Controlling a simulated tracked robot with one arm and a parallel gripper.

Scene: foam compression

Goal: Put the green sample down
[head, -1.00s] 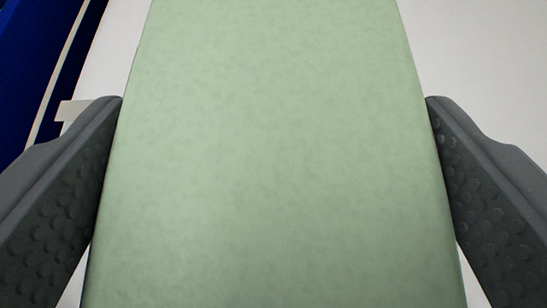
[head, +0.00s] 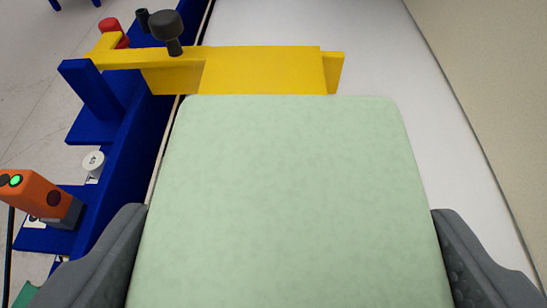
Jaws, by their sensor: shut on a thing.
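The green sample (head: 290,200) is a pale green block with rounded corners that fills the middle and bottom of the head view. My gripper (head: 293,212) has one dark grey finger on each side of it, at the lower left and lower right. The fingers are shut against its two sides. The sample's underside is hidden, so I cannot tell whether it touches the white surface (head: 400,75) below.
A yellow bracket (head: 262,70) with a black knob (head: 166,28) stands just beyond the sample's far edge. A blue frame (head: 130,150) runs along the left, with an orange device (head: 40,195) showing a green light. A beige wall (head: 490,80) rises on the right. White surface shows free at the far right.

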